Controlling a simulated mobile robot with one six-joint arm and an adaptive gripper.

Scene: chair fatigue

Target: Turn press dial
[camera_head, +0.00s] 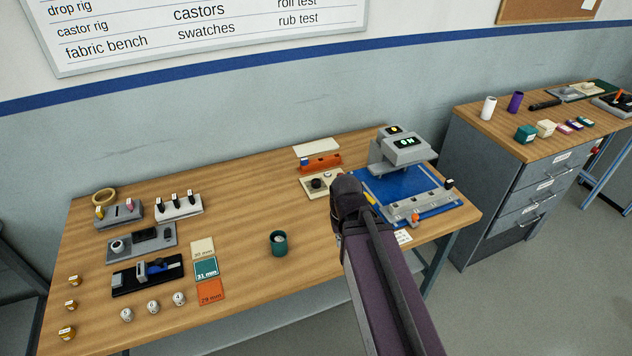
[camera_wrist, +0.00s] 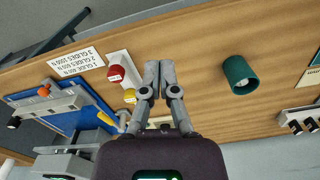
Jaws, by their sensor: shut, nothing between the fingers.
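The grey press head (camera_head: 405,152) with a lit green display stands at the back of its blue bed (camera_head: 425,207), on the right part of the wooden table. A cream box (camera_head: 335,177) with a dark round knob (camera_head: 317,183) stands left of the press; I cannot tell if this knob is the press dial. In the wrist view my gripper (camera_wrist: 159,66) is shut and empty, fingers together, beside a white panel with a red button (camera_wrist: 116,73) and a yellow button (camera_wrist: 130,96). In the head view my arm hides the gripper and this panel.
A green cup (camera_head: 278,243) stands mid-table; it also shows in the wrist view (camera_wrist: 240,74). Small fixtures and size cards (camera_head: 205,268) fill the table's left. A drawer cabinet (camera_head: 520,170) stands at right.

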